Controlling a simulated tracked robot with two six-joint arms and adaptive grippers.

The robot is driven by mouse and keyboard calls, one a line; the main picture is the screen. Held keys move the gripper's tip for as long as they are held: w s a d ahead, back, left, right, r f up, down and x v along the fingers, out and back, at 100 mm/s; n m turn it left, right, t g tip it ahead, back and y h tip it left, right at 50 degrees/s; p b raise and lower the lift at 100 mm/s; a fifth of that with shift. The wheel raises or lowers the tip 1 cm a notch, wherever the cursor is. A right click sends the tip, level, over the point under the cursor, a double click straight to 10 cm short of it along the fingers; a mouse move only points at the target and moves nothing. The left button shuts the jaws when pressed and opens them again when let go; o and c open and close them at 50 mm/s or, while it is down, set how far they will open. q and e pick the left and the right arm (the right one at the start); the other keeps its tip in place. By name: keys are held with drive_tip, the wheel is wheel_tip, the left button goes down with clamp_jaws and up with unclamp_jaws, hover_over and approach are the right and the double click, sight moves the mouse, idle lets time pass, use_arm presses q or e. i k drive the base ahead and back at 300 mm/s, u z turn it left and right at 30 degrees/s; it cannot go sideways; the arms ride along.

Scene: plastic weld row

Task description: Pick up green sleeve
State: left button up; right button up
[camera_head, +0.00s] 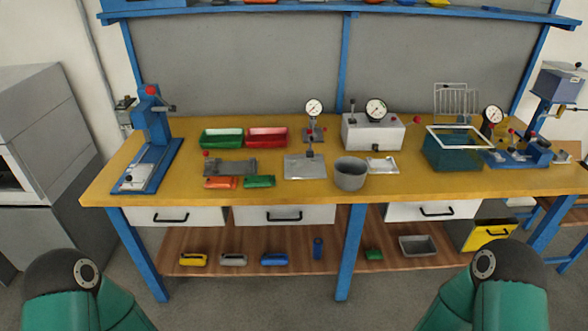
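A small green piece (259,181), likely the green sleeve, lies near the front edge of the yellow workbench top (420,184). A similar orange piece (221,182) lies just left of it. Another small green item (374,254) sits on the wooden lower shelf (330,262); its shape is too small to tell. Only parts of my two arms show, at the bottom left and bottom right corners.
Behind the green piece are a grey fixture (230,168), a green bin (221,138) and a red bin (267,137). A gauge press (312,135) and grey cup (350,174) stand to its right. A blue lever press (151,145) stands at left. Drawers (284,215) line the front.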

sight(258, 181)
drive_tip(key=u, duration=0.05)
drive_tip(key=i, duration=1.1)
drive_tip(key=z, duration=0.45)
